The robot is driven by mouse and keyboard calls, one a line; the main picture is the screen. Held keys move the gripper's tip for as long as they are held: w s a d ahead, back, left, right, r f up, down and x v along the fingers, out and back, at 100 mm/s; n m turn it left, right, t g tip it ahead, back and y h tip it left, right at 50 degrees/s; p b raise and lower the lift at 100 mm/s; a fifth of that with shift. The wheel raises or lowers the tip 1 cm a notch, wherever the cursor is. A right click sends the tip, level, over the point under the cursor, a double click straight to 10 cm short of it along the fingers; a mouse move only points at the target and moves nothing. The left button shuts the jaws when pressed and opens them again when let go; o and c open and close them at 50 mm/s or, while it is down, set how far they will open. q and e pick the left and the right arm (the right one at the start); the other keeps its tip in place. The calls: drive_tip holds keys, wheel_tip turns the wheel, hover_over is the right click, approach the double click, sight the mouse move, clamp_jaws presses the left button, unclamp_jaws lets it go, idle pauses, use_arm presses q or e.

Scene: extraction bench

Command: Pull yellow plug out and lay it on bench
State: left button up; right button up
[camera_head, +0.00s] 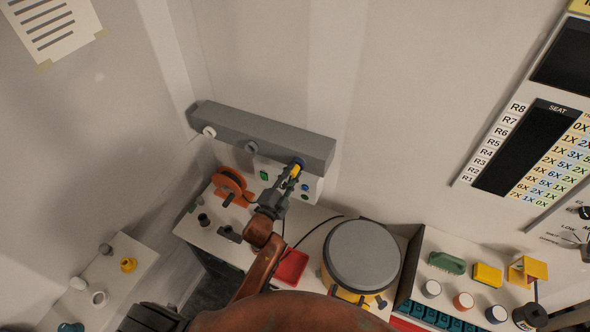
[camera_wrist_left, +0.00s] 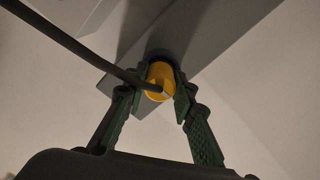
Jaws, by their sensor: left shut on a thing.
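The yellow plug (camera_head: 295,170) is at the right end of the long grey box on the wall. In the left wrist view the plug (camera_wrist_left: 159,80) shows yellow with a blue ring (camera_wrist_left: 160,57) behind it, against the grey box's face. A dark cable runs from the plug to the upper left there. My left gripper (camera_head: 289,178) is shut on the plug, with green-padded fingers on both sides of it; the gripper also shows in the left wrist view (camera_wrist_left: 158,88). I cannot tell whether the plug is fully seated. The bench (camera_head: 207,228) lies below. My right gripper is not in view.
The grey box (camera_head: 255,136) carries a white knob (camera_head: 209,132) at its left. An orange reel (camera_head: 232,184), a red tray (camera_head: 291,267) and a large grey-lidded drum (camera_head: 361,255) stand on the bench. A black cable arcs near the drum. Little bare bench shows between them.

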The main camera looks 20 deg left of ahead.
use_arm(q)
clamp_jaws()
drive_tip(key=shift+s+a+p, duration=0.15)
drive_tip(key=shift+s+p, duration=0.55)
drive_tip(key=shift+s, duration=1.15)
drive_tip(key=shift+s, duration=0.35)
drive_tip(key=shift+s+a, duration=0.1)
drive_tip(key=shift+s, duration=0.25)
drive_tip(key=shift+s, duration=0.1)
